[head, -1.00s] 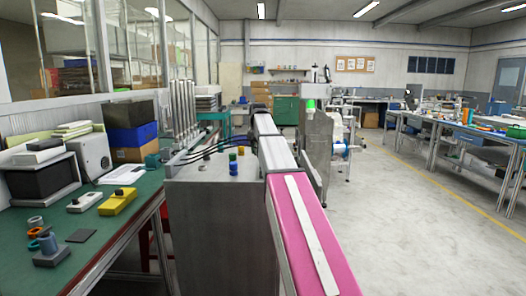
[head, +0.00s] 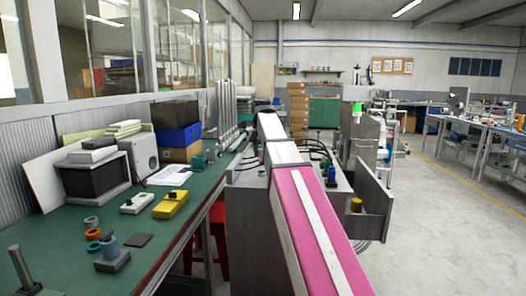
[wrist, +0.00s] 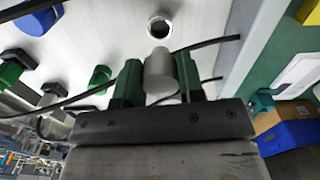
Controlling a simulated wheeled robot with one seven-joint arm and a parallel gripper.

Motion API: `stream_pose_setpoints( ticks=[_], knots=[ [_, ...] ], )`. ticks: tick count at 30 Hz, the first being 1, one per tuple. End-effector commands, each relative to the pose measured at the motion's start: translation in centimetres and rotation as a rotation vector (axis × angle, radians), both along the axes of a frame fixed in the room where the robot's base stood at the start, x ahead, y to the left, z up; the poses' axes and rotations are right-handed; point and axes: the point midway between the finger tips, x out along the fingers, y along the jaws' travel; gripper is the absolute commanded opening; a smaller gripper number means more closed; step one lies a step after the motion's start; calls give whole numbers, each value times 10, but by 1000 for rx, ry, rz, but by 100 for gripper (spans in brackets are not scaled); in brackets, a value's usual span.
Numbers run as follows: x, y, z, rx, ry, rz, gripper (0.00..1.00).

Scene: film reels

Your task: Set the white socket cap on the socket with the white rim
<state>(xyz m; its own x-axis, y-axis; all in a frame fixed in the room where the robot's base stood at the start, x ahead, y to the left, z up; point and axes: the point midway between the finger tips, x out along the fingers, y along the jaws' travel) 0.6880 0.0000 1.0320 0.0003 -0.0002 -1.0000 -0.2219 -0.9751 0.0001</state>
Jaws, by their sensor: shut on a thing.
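In the wrist view my gripper (wrist: 160,82) is shut on a pale grey-white cylindrical cap (wrist: 159,66), held between its two green fingers. A round socket with a whitish rim and dark opening (wrist: 159,26) is in the pale panel, just beyond the cap's end in the picture. The cap looks apart from the socket; the height between them cannot be told. In the head view my pink arm reaches over the grey cabinet (head: 255,235), and my gripper and the socket cannot be made out there.
Green caps (wrist: 100,76) and a blue one (wrist: 40,20) stand on the panel at left in the wrist view. Black cables (wrist: 215,42) run close to my fingers. In the head view a green workbench (head: 150,225) stands left, and an open panel (head: 375,208) juts out right.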

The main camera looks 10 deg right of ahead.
Motion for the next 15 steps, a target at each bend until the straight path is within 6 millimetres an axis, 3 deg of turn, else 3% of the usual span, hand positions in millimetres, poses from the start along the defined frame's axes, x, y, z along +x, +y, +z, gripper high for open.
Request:
stream_pose_setpoints(
  ticks=[15],
  knots=[
    [0,0,-43,0,1,0,13]
  ],
)
